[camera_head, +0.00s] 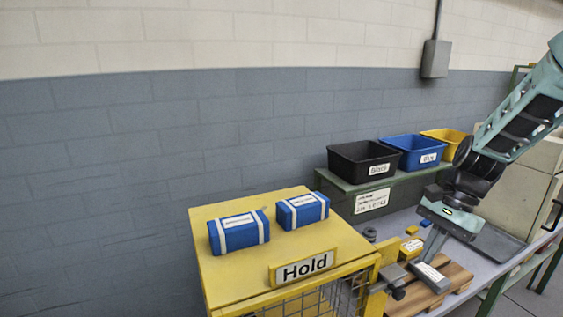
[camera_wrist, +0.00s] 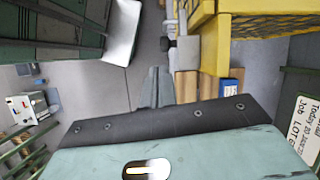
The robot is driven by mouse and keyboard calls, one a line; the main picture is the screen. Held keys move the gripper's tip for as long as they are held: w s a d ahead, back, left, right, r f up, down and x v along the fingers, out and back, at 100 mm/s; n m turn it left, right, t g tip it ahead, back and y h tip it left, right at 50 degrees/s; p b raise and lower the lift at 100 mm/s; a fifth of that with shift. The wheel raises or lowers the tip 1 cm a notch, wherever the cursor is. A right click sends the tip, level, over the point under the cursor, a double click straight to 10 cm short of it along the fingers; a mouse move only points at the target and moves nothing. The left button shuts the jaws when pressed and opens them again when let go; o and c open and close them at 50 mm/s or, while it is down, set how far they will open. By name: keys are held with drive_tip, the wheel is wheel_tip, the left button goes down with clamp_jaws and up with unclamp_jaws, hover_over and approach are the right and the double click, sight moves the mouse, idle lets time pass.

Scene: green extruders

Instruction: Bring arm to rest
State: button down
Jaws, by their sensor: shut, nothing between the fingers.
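My gripper (camera_head: 429,257) is at the right in the head view, pointing down over the workbench (camera_head: 400,222). Its fingers are together with nothing between them. The tips show just above or beside a grey labelled block (camera_head: 430,277) on a wooden pallet (camera_head: 458,279); I cannot tell whether they touch it. In the wrist view my gripper (camera_wrist: 157,74) shows as two narrow grey fingers side by side beyond the dark wrist edge. My arm reaches in from the upper right.
A yellow Hold stand (camera_head: 232,284) carries two blue boxes (camera_head: 238,231) (camera_head: 302,210) left of my gripper. Behind stand black (camera_head: 352,160), blue (camera_head: 400,150) and yellow (camera_head: 446,136) bins on a green shelf. Small yellow items (camera_head: 411,247) lie close by.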

drive_tip(key=s+a+n+h+b, duration=0.2)
drive_tip(key=s+a+n, duration=0.5)
drive_tip(key=a, duration=0.4)
drive_tip(key=s+a+f+n+h+b, duration=0.1)
drive_tip(key=s+a+n, duration=0.3)
drive_tip(key=s+n, duration=0.2)
drive_tip(key=s+a+f+n+t+b, duration=0.1)
drive_tip(key=s+a+n+b, duration=0.1)
drive_tip(key=s+a+n, duration=0.2)
drive_tip(key=s+n, duration=0.3)
drive_tip(key=s, duration=0.2)
drive_tip(key=shift+s+a+f+h, duration=0.15)
drive_tip(key=shift+s+f+h, duration=0.1)
drive_tip(key=shift+s+h, duration=0.15)
